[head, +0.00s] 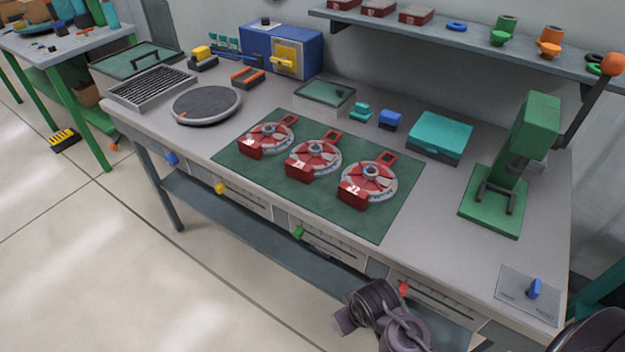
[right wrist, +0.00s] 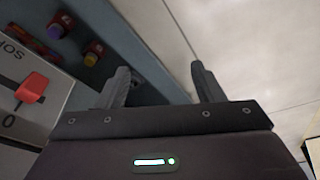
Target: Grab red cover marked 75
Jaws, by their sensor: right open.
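Three red covers lie in a row on round grey discs on the green mat (head: 383,229): the left cover (head: 252,147), the middle cover (head: 299,170) and the right cover (head: 353,192). Each has a white mark on its front block. The marks are too small to read surely, so I cannot tell which is 75. My right gripper (right wrist: 165,82) is open and empty in the right wrist view, away from the covers. My left gripper does not show.
A green press (head: 536,125) stands right of the mat, a teal box (head: 440,133) behind it, and a round dark plate (head: 206,104) to its left. Red boxes (head: 415,14) sit on the shelf. The right wrist view shows a red lever (right wrist: 31,88). Bench front right is partly clear.

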